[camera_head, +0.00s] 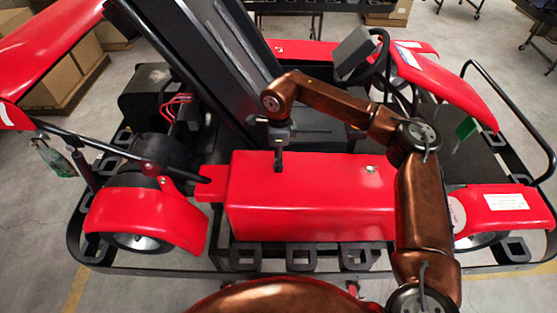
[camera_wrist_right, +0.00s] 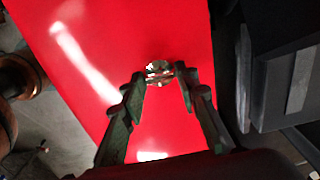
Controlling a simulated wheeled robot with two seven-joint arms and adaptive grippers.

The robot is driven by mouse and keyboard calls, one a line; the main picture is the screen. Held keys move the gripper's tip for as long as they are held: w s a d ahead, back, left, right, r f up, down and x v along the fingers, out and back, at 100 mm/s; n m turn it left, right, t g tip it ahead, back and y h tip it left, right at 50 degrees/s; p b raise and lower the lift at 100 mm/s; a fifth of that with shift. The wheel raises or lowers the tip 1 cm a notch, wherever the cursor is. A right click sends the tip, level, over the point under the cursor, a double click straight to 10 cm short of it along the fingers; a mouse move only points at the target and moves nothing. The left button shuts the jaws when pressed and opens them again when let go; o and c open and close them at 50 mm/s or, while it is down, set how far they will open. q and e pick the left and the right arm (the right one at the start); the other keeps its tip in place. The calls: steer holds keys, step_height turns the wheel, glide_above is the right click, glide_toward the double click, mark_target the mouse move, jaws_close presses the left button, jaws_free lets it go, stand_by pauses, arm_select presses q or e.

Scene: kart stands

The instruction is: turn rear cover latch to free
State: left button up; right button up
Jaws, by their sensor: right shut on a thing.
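The red side cover (camera_head: 310,215) of the kart lies in front of me, long and flat-topped. My right gripper (camera_head: 278,166) points down at the left part of its top. In the right wrist view, a small metal latch (camera_wrist_right: 159,72) sits on the red surface between the fingertips of my right gripper (camera_wrist_right: 160,82), which is shut on it. The gripper hides this latch in the head view, and its exact turn angle is hard to tell. A second small metal latch (camera_head: 370,169) shows on the cover's right part. My left gripper is not in view.
A black seat (camera_head: 215,50) rises behind the cover, with a steering wheel (camera_head: 372,55) to its right. A black tubular bumper (camera_head: 515,110) curves around the kart's right end. Red fenders (camera_head: 145,218) stand beside the cover. Cardboard boxes (camera_head: 70,75) are at the back left.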

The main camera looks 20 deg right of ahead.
steer(key=o, duration=1.1)
steer(key=shift+o, duration=0.2)
steer(key=shift+r, duration=0.1)
step_height(320, 180, up, 12)
